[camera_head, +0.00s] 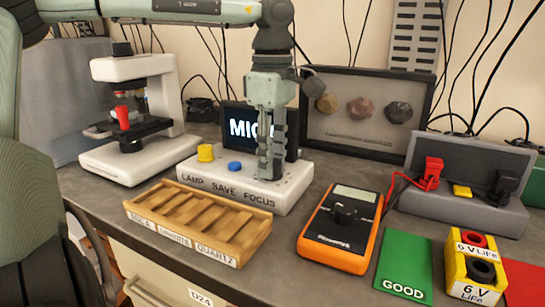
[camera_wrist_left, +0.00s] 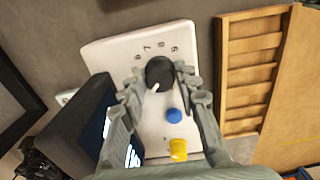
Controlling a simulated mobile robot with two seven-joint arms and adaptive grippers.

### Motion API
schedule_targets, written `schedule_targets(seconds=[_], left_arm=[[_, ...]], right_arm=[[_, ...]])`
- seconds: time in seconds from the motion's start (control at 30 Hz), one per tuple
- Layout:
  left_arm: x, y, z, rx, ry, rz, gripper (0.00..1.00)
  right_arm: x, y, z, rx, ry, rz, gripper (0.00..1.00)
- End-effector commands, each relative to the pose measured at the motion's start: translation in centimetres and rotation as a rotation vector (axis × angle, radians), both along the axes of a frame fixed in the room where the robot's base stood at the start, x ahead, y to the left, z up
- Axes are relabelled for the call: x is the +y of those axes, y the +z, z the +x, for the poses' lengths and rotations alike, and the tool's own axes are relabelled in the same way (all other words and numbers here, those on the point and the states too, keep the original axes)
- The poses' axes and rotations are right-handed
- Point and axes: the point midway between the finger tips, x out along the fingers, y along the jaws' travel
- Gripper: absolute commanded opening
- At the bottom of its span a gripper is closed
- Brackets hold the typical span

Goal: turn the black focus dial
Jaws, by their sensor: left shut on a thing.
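The white control box (camera_head: 290,190) stands on the bench with the labels LAMP, SAVE and FOCUS on its front. The black focus dial (camera_wrist_left: 160,70) shows in the left wrist view, with digits printed beside it and a short white mark on its edge. My left gripper (camera_head: 270,172) comes down on the FOCUS end and hides the dial in the head view. In the left wrist view its fingers (camera_wrist_left: 160,76) lie on either side of the dial, shut on it. The yellow knob (camera_head: 205,153) and blue button (camera_head: 235,166) are beside it. My right gripper is in neither view.
A lit screen (camera_head: 240,128) stands behind the box, a microscope (camera_head: 133,110) to the left. A wooden tray (camera_head: 150,222) is in front. An orange multimeter (camera_head: 340,235), a green card (camera_head: 405,262) and a yellow battery (camera_head: 473,265) are on the right.

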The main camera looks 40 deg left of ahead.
Motion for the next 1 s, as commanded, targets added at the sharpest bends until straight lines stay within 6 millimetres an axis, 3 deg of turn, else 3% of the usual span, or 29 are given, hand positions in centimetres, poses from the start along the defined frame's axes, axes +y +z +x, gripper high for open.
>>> schedule_targets(seconds=[0.23,0.27,0.43,0.77,1.0], left_arm=[[0.0,0.1,0.1,-0.003,0.001,0.001,0.02],[0.0,0.1,0.1,-0.003,0.001,0.001,0.32],[0.0,0.1,0.1,-0.002,0.002,0.001,0.52],[0.0,0.3,0.0,-0.002,0.002,0.001,0.52],[0.1,4.1,0.1,-0.005,0.003,0.003,0.52]], right_arm=[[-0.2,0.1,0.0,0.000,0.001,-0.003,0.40],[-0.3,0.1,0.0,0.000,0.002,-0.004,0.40],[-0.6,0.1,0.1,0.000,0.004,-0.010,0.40],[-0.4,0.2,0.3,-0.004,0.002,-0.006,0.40],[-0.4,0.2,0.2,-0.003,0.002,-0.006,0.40]])
